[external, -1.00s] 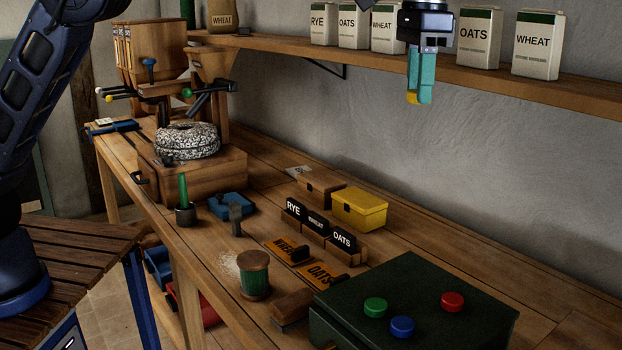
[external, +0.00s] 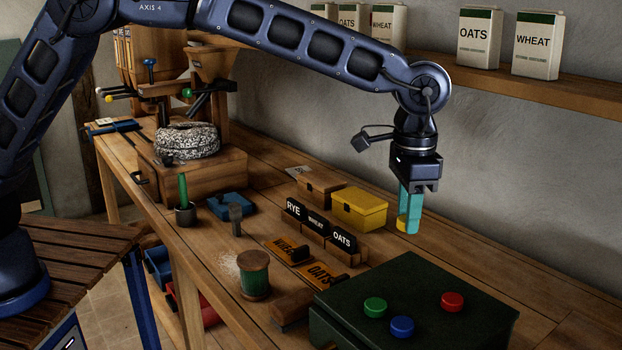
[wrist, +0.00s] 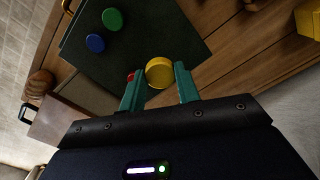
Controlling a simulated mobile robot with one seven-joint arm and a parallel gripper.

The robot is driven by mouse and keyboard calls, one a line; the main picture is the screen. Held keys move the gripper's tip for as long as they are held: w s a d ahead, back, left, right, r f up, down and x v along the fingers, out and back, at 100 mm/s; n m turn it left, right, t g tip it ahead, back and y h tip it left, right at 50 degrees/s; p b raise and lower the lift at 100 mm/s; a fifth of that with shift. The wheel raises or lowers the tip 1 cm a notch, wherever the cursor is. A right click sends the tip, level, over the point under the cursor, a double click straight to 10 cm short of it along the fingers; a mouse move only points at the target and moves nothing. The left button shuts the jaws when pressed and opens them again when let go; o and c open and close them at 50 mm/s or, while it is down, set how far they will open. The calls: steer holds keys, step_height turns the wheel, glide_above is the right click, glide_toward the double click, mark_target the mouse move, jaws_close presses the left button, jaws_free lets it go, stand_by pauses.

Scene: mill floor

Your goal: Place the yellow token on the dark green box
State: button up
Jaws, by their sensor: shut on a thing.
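My gripper (external: 408,222) is shut on the yellow token (external: 402,224), holding it in the air above the bench, behind the dark green box as the external view shows it. In the wrist view the yellow token (wrist: 159,72) sits between the teal fingertips of my gripper (wrist: 158,84). The dark green box (external: 440,292) stands at the near right of the bench. A green token (external: 375,307), a blue token (external: 402,327) and a red token (external: 452,301) lie on its lid. In the wrist view the red token is mostly hidden behind a finger.
A yellow chest (external: 360,209) stands to the left of my gripper. The OATS label holder (external: 342,246), orange cards (external: 320,275), a wooden brush (external: 292,307) and a green spool (external: 255,276) lie left of the box. A shelf (external: 540,85) runs along the wall.

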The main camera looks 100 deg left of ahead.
mark_target(401, 283)
step_height(401, 283, down, 11)
steer(key=shift+f, duration=0.1)
stand_by(0.5)
steer(key=shift+f, duration=0.1)
steer(key=o, duration=0.9)
steer(key=shift+o, duration=0.2)
